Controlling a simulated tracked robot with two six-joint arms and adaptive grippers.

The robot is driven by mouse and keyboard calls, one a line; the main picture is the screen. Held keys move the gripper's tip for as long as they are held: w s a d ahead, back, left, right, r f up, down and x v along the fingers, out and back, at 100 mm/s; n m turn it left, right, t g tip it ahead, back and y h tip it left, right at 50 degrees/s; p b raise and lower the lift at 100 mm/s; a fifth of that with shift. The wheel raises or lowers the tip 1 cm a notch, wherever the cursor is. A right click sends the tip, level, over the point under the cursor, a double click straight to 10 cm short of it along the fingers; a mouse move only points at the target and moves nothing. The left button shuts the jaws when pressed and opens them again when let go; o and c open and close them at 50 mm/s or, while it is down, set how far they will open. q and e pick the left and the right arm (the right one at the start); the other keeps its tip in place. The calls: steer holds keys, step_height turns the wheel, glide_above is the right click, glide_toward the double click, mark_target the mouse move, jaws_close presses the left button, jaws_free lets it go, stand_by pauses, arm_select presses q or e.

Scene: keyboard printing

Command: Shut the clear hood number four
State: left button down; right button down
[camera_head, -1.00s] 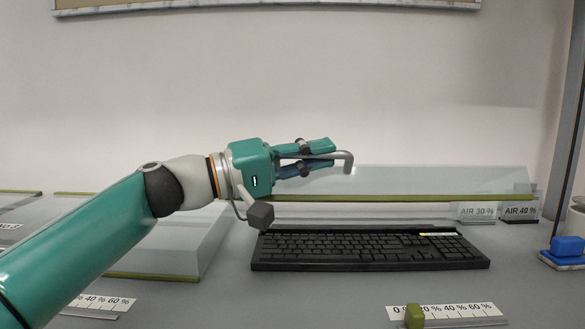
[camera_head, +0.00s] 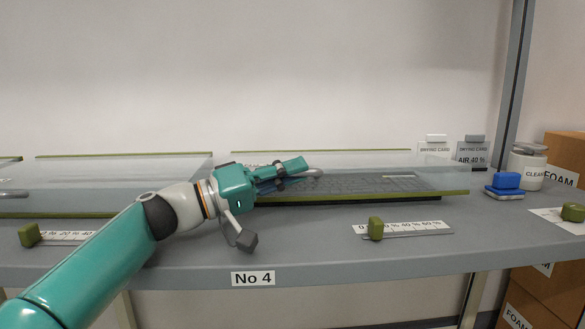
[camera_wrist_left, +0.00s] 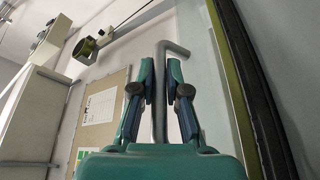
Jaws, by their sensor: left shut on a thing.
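The clear hood number four (camera_head: 435,178) has a green front edge and lies low and nearly flat over the black keyboard (camera_head: 345,186), which shows through it. The label "No 4" (camera_head: 253,279) is on the bench front below. My left gripper (camera_head: 297,172) is shut on the hood's bent grey handle (camera_head: 316,173). In the left wrist view the handle (camera_wrist_left: 174,48) passes between the fingers (camera_wrist_left: 161,80), with the green edge (camera_wrist_left: 232,85) and a dark strip to the right. I cannot tell whether the hood's edge touches the bench. My right gripper is not in view.
Another clear hood (camera_head: 110,180) lies at the left. A green slider (camera_head: 376,228) on a percent scale is in front of the keyboard. Drying cards (camera_head: 471,152), a blue block (camera_head: 503,182) and a white jar (camera_head: 527,165) stand at the right, beside cardboard boxes (camera_head: 565,155).

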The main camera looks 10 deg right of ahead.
arm_select(q)
steer(key=shift+a+r, duration=0.1)
steer(key=shift+a, duration=0.05)
steer(key=c, duration=1.4)
jaws_free()
steer(key=shift+c, duration=0.2)
steer(key=shift+v, duration=3.8)
steer(key=shift+a, duration=0.1)
